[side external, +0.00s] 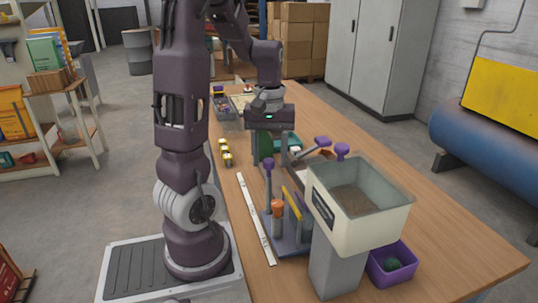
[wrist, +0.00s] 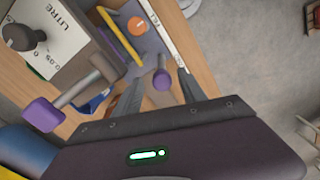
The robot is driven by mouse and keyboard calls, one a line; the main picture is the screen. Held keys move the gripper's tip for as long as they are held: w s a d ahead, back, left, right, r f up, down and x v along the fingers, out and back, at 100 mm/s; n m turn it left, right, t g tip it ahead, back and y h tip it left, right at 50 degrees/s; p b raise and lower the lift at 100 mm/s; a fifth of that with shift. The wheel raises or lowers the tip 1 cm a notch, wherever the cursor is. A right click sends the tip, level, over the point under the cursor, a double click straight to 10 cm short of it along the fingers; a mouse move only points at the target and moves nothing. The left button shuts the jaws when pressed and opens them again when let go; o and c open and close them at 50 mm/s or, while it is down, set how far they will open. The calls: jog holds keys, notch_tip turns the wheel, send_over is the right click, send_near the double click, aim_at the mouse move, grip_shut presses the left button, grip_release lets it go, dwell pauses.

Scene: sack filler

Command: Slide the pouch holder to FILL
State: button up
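My gripper (side external: 270,152) points down over the table; its fingers are spread, and it is open. In the wrist view, a purple knob (wrist: 161,80) shows between my open fingers (wrist: 161,73), with gaps on both sides. This knob tops an upright post (side external: 268,182) on a grey slide base (side external: 290,246), which I take for the pouch holder; the base also has an orange-topped post (side external: 278,207) and a yellow strip (side external: 293,203). A white marked strip (side external: 256,218) lies alongside; its FILL lettering (wrist: 154,20) shows in the wrist view. Whether a finger touches the knob I cannot tell.
A hopper (side external: 330,219) of brown grain stands over a grey pedestal (side external: 337,262) at the near right. A purple bin (side external: 407,272) sits beside it. Small yellow items (side external: 225,152) lie near the left table edge.

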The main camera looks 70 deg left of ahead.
notch_tip(320, 180, up, 7)
jog(key=shift+r, duration=0.1)
dwell(0.4)
jog(key=shift+w+d, duration=0.1)
jog(key=shift+d, duration=0.1)
jog(key=d+r+m+t, duration=0.1)
jog(key=d+m+t, duration=0.1)
jog(key=d, duration=0.4)
jog(key=d+r+m+t, duration=0.1)
jog(key=d+r+m, duration=0.1)
jog(key=d+m, duration=0.2)
jog(key=s+d+r+m+t, duration=0.1)
jog(key=d+m+t, duration=0.1)
jog(key=d, duration=0.5)
jog(key=shift+d+r+m+t, duration=0.3)
jog(key=shift+r+m, duration=0.05)
jog(key=shift+m, duration=0.45)
jog(key=s+d+f+m, duration=0.3)
jog(key=s+d+m, duration=0.1)
